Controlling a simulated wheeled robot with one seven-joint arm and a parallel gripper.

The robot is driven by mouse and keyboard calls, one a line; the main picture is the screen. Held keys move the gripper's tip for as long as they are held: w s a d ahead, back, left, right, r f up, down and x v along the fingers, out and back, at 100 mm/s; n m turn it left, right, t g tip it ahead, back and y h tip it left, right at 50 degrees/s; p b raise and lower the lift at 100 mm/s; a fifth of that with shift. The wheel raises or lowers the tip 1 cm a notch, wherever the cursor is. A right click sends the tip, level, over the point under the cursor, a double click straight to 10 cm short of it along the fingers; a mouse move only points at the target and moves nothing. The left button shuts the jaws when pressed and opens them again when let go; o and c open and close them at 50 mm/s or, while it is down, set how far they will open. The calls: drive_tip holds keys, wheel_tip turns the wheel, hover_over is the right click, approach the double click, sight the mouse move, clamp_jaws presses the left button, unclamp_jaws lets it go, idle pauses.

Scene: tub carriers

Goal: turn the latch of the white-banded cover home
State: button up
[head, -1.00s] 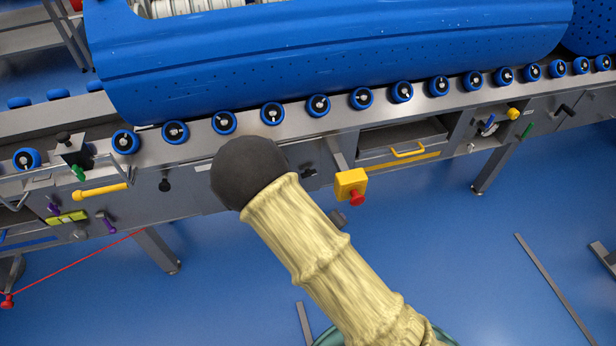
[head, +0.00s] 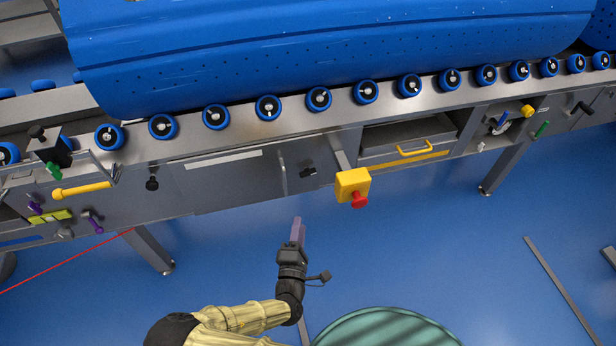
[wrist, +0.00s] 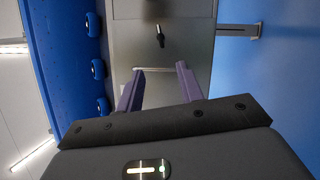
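The white-banded cover (head: 225,180) is a grey panel on the conveyor's front with a pale strip along its top. A small dark latch (head: 308,170) sits just right of its right edge, and a dark knob (head: 152,184) sits left of it. My gripper (head: 297,222) is below and in front of the frame, over blue floor, apart from the cover. In the wrist view, its purple fingers (wrist: 161,70) stand apart with nothing between them. A black lever (wrist: 160,36) on a grey panel shows beyond them; I cannot tell which fitting this is.
A yellow box with a red button (head: 352,187) juts out right of the latch. A yellow drawer handle (head: 414,149) is farther right. Blue rollers and a large blue tub (head: 330,50) run above.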

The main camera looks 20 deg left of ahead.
sight(307, 176)
drive_tip(key=shift+w, duration=0.1)
drive_tip(key=w+a, duration=0.1)
drive_tip(key=w, duration=0.4)
drive_tip(key=w+a+r+b, duration=0.1)
drive_tip(key=w, duration=0.5)
drive_tip(key=w+a, duration=0.1)
drive_tip(key=w, duration=0.5)
drive_tip(key=shift+r+b, duration=0.15)
drive_tip(key=shift+b, duration=0.2)
drive_tip(key=shift+d, duration=0.1)
drive_tip(key=shift+s, duration=0.1)
clamp_jaws()
drive_tip(key=shift+r, duration=0.1)
